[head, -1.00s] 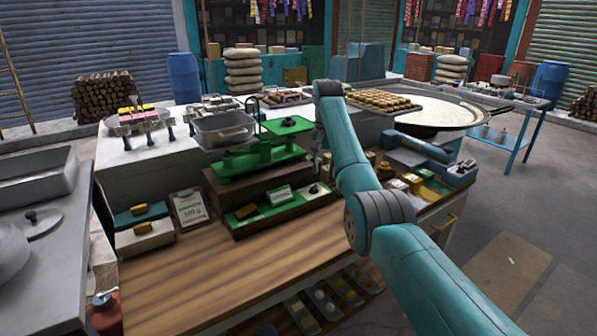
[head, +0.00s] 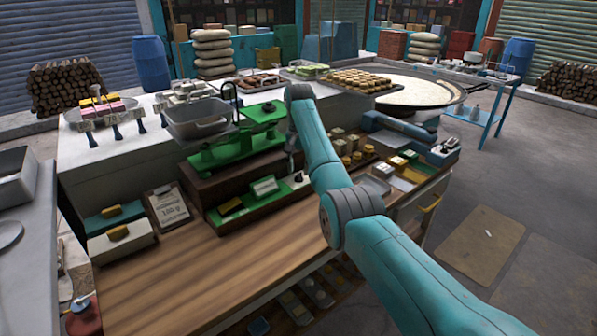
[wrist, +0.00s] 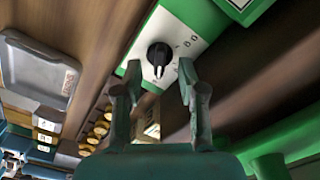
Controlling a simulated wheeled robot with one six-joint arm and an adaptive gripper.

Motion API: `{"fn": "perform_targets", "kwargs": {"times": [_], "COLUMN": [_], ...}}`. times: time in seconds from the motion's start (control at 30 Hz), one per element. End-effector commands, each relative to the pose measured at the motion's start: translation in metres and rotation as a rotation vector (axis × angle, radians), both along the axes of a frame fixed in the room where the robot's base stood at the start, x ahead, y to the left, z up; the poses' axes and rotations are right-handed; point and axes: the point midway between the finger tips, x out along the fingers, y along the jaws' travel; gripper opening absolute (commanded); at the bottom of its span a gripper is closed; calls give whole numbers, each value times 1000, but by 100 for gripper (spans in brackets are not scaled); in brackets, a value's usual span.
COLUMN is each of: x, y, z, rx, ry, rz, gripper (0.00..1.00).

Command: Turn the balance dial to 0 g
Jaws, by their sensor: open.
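The green balance (head: 235,150) stands on a dark wooden base on the counter. Its dial, a black knob (head: 298,177) on a white panel, is at the right end of the green front strip. In the wrist view the dial (wrist: 158,56) shows closer, with a white pointer mark and small marks around it that I cannot read. My gripper (wrist: 159,68) is open and empty, with one finger on each side of the dial in the picture. I cannot tell how far the fingertips are from it. In the head view my arm mostly hides the gripper.
Small weights and packets (head: 400,165) lie to the right. The wooden counter front (head: 200,270) is bare.

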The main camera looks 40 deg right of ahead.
Motion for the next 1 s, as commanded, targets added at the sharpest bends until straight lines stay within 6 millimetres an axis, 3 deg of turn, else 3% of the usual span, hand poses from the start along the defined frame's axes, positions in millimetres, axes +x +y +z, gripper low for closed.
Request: {"fn": "perform_targets", "kwargs": {"times": [0.2, 0.5, 0.67, 0.7, 1.0], "x": [0, 0, 0, 0, 0], "y": [0, 0, 0, 0, 0], "z": [-17, -18, -18, -18, -18], "rx": [0, 0, 0, 0, 0], "ry": [0, 0, 0, 0, 0], "rz": [0, 0, 0, 0, 11], "gripper": [40, 40, 3, 0, 0]}}
